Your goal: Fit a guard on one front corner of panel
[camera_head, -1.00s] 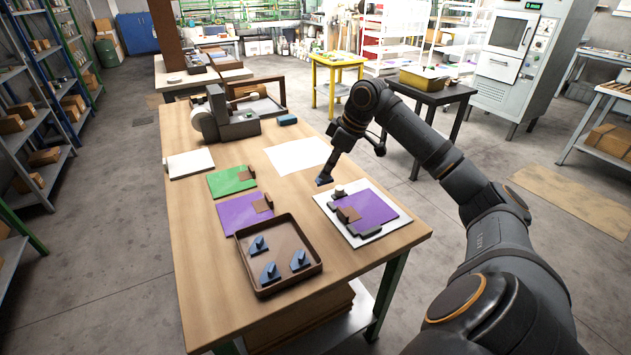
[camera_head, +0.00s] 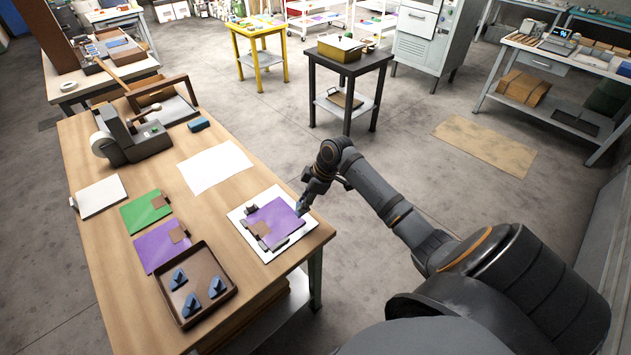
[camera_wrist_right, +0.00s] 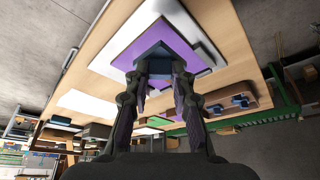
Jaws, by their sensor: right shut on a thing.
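The purple panel (camera_head: 280,213) lies on a white board (camera_head: 240,224) near the table's right edge, with small dark and brown pieces around its edges. My right gripper (camera_head: 302,207) is at the right side of the panel, pointing down. It is shut on a blue guard (camera_wrist_right: 158,57), which overlaps a corner of the purple panel (camera_wrist_right: 145,38) in the right wrist view. I cannot tell whether guard and panel touch. Blue guards (camera_head: 217,287) also lie in the brown tray (camera_head: 205,255). My left gripper is not in view.
Another purple sheet (camera_head: 155,247), a green sheet (camera_head: 142,212) and a white sheet (camera_head: 215,167) lie on the wooden table (camera_head: 110,270). A grey machine (camera_head: 125,140) stands at the table's far end.

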